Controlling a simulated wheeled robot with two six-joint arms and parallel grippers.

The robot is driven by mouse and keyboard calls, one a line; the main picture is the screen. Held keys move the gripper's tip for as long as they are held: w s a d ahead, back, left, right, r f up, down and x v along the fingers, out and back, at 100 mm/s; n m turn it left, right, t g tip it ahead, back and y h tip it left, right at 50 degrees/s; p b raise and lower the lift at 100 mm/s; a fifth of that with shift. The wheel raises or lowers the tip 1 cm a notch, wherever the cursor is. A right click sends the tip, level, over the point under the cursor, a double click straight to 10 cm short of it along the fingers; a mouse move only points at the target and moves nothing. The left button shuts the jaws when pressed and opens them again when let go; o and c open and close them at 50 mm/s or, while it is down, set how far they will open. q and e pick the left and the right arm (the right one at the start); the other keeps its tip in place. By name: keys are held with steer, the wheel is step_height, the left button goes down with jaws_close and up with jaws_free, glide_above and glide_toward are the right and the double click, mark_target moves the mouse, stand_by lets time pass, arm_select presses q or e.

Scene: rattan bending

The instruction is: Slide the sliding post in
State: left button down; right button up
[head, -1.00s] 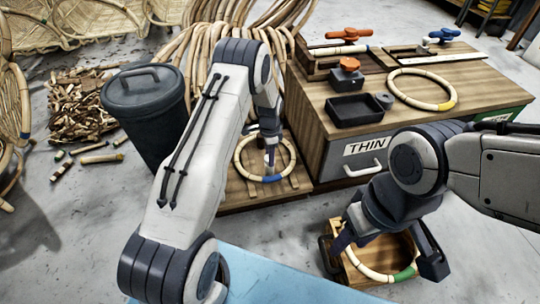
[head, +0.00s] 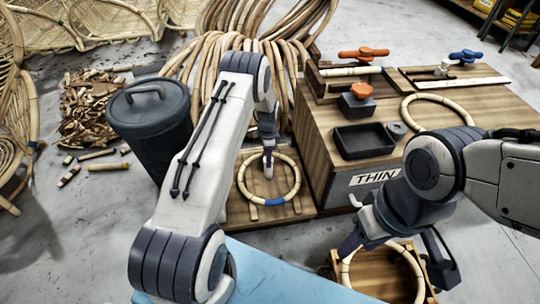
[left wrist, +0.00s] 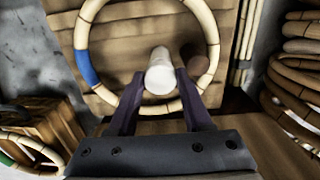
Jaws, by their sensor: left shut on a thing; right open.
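My left gripper (head: 268,148) is shut on a pale cylindrical post (left wrist: 160,74), which I take to be the sliding post. In the left wrist view the post sits between the two dark fingers. It stands over a flat wooden board (head: 240,212), within the outline of a rattan ring (head: 244,188) with a blue band, close to one side of it. I cannot tell whether post and ring touch. My right gripper (head: 398,254) is open over a wooden crate (head: 428,282) holding another rattan ring (head: 408,268).
A dark lidded bin (head: 152,118) stands left of the board. A wooden cabinet (head: 325,130) labelled THIN stands to the right, with a black tray (head: 364,139), a ring (head: 432,98) and clamps with orange and blue handles on top. Bundled rattan rises behind the board.

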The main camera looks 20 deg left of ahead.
arm_select(q)
steer(key=shift+w+d, duration=0.35)
steer(key=shift+d, duration=0.05)
steer(key=shift+w+a, duration=0.1)
steer(key=shift+c, duration=1.6)
jaws_free()
steer(key=shift+a, duration=0.25)
step_height(320, 180, up, 10)
steer(key=p, duration=0.5)
steer(key=shift+r, duration=0.2)
